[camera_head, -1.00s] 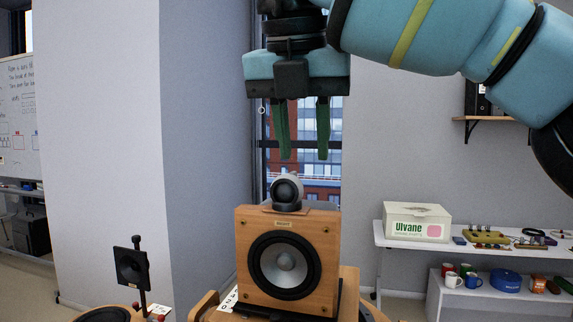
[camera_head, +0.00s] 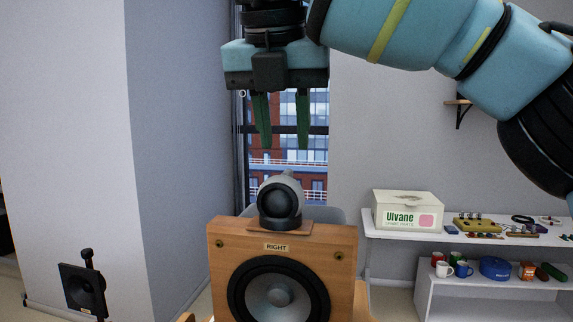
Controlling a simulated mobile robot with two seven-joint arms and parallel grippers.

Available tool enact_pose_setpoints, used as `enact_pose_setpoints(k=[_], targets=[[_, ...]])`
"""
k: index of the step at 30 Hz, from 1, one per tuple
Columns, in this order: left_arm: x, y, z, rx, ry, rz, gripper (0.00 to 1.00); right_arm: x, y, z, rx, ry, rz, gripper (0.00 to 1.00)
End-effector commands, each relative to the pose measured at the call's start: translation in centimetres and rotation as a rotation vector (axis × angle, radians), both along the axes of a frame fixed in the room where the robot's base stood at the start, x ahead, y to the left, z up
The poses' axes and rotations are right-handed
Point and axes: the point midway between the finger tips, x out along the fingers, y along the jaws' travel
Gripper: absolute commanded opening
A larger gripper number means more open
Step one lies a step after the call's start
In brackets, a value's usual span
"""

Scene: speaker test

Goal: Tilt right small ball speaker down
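The small ball speaker (camera_head: 281,200) is a grey-white ball with a dark round front. It sits on a mount on top of the wooden speaker box (camera_head: 225,250), whose label (camera_head: 276,247) reads RIGHT. The ball's dark face points toward me. My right gripper (camera_head: 284,145) hangs above the ball with its two green fingers pointing down. The fingers are apart with nothing between them, and they do not touch the ball. My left gripper is not in view.
A white shelf (camera_head: 400,238) at the right bears an Ulvane box (camera_head: 407,212), small electronics, and mugs below. A small black speaker (camera_head: 83,288) stands at lower left. A window (camera_head: 310,170) is behind the gripper. The air around the ball looks free.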

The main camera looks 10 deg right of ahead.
Motion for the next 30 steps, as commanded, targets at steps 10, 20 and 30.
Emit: enact_pose_setpoints(k=[10,20,30], targets=[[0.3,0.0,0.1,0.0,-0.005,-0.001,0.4,1.7,-0.7,-4.4,0.001,0.002,0.0,0.33],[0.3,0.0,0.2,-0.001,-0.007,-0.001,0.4,2.1,-0.9,-5.3,0.002,-0.002,-0.002,0.33],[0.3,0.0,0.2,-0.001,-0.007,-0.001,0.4,2.0,-0.9,-5.3,0.002,-0.001,-0.001,0.04]])
